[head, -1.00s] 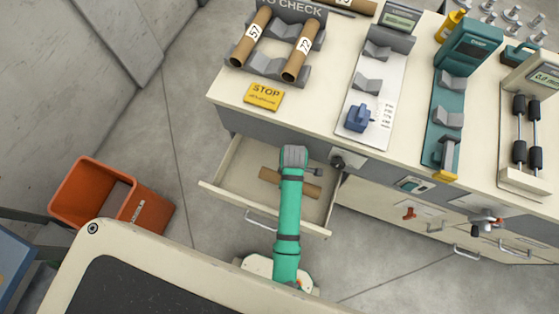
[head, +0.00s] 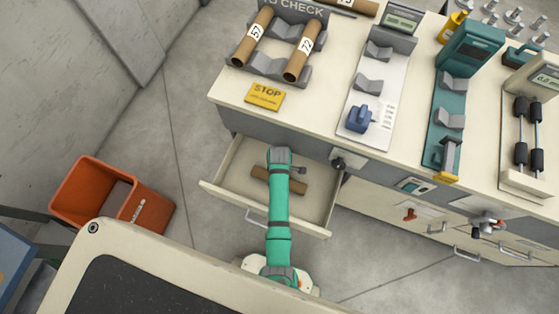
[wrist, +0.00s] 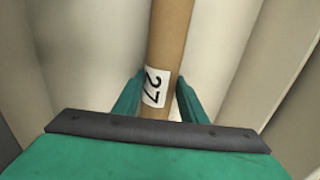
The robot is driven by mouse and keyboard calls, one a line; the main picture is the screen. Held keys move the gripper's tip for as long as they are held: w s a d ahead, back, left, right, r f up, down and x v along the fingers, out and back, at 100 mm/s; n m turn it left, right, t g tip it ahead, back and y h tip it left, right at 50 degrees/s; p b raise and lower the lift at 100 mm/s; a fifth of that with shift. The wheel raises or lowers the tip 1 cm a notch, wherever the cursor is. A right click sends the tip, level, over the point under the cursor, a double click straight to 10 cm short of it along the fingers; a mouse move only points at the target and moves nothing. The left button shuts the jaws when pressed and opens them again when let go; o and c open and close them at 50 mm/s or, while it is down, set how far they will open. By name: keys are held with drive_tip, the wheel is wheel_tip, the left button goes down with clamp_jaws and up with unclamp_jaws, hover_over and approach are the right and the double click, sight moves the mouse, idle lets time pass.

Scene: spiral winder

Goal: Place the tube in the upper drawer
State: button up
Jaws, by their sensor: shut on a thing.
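A brown cardboard tube (head: 298,187) lies crosswise over or in the open upper drawer (head: 235,165), partly hidden under my green arm in the head view. In the wrist view the tube (wrist: 169,40) carries a white label reading 27. My gripper (wrist: 160,98) has a green finger on each side of the tube at the label and is shut on it. The drawer's pale floor and walls surround the tube in the wrist view. I cannot tell whether the tube touches the drawer floor.
Tubes marked 57 and 72 (head: 304,50) rest on a grey rack on the bench. An orange bin (head: 112,195) stands on the floor at left. Gauges fill the bench's right side.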

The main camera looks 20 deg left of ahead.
drive_tip(key=o, duration=1.1)
drive_tip(key=shift+f, duration=0.1)
